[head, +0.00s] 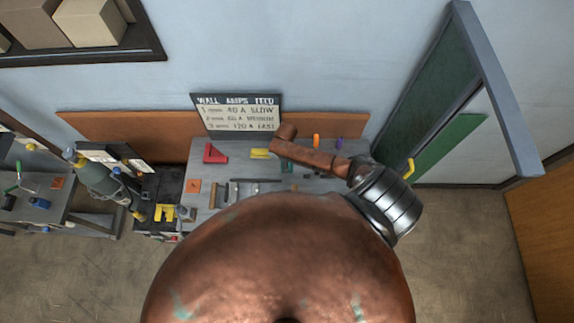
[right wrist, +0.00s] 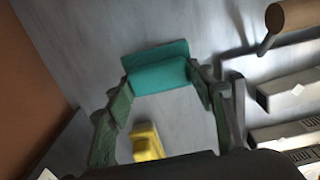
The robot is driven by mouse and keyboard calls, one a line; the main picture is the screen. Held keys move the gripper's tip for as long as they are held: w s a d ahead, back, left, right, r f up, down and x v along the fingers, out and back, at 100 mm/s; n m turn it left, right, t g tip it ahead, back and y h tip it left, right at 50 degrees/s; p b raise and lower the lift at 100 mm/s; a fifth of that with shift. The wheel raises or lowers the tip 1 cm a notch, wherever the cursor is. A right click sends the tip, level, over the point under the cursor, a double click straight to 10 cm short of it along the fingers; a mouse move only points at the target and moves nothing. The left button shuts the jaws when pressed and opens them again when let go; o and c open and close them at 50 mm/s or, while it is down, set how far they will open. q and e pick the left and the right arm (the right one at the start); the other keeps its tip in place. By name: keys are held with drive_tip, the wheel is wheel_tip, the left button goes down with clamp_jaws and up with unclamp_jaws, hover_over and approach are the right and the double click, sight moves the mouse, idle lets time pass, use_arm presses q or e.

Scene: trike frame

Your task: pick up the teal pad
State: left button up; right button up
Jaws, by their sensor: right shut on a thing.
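The teal pad (right wrist: 160,75) is a small block with a wider back part, seen in the right wrist view between the fingertips of my right gripper (right wrist: 161,82). The green-grey fingers press on it from both sides, so the gripper is shut on it. I cannot tell how far the pad is from the grey bench top (right wrist: 85,30). In the head view my copper-coloured right arm reaches over the bench, and the gripper is too small to make out clearly. My left gripper is not in view.
A yellow piece (right wrist: 147,142) lies on the bench near the gripper. Grey blocks (right wrist: 285,92) and a brown cylinder (right wrist: 288,15) stand to the right. In the head view a red bracket (head: 214,154) and a wall sign (head: 238,115) are at the back.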

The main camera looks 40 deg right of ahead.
drive_tip(key=shift+s+a+f, duration=0.1)
drive_tip(key=shift+s+f, duration=0.1)
drive_tip(key=shift+s, duration=0.15)
drive_tip(key=r, duration=0.3)
drive_tip(key=shift+w+r, duration=0.15)
drive_tip(key=shift+w, duration=0.05)
drive_tip(key=s+a+r+b, duration=0.1)
drive_tip(key=s+a+r, duration=0.3)
drive_tip(key=a+r, duration=0.5)
drive_tip(key=a, duration=0.4)
drive_tip(key=shift+s+r, duration=0.4)
